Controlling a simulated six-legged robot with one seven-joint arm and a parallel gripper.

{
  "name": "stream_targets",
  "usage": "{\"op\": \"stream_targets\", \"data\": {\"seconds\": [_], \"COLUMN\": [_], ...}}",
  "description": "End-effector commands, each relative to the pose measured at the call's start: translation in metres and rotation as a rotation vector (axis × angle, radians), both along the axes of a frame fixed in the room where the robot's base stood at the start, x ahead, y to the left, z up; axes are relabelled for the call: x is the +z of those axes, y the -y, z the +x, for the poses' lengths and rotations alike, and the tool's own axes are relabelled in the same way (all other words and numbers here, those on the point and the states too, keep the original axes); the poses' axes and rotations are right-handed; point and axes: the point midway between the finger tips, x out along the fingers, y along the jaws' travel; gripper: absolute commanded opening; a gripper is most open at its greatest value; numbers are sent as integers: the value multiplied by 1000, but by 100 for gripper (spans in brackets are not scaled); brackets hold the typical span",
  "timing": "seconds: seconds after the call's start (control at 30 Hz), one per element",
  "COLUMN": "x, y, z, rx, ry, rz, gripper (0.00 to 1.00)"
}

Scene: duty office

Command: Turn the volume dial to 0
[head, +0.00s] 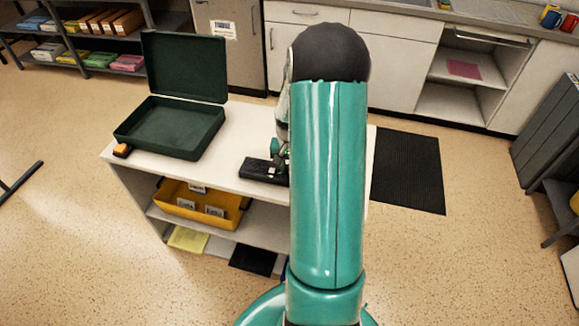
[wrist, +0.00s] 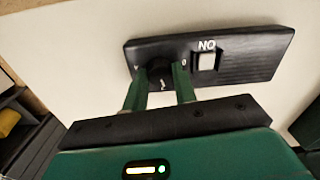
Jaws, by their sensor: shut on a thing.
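The volume dial (wrist: 161,75) is a round black knob on a black box (wrist: 245,68) in the wrist view. My gripper (wrist: 163,82) is shut on the dial, with one green finger on each side of it. A light mark shows on the dial's face, and a "0" is printed to its right on the box. The fingers hide part of the dial. In the head view the black box (head: 257,170) lies on the white table top, and my arm hides its right part. My gripper (head: 279,152) shows only partly there, at the box.
An open dark green case (head: 172,128) stands on the table (head: 225,182), left of the black box, with a small orange-and-black object (head: 122,150) at its corner. A white switch (wrist: 207,62) marked "NO" in this view sits right of the dial. A yellow bin (head: 183,206) is on the shelf below.

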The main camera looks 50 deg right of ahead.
Motion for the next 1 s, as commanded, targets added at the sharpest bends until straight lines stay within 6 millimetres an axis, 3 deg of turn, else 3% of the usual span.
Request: {"op": "stream_targets", "data": {"seconds": [1.0], "x": [0], "y": [0], "z": [0], "rx": [963], "ry": [1], "rz": [-1], "gripper": [5]}}
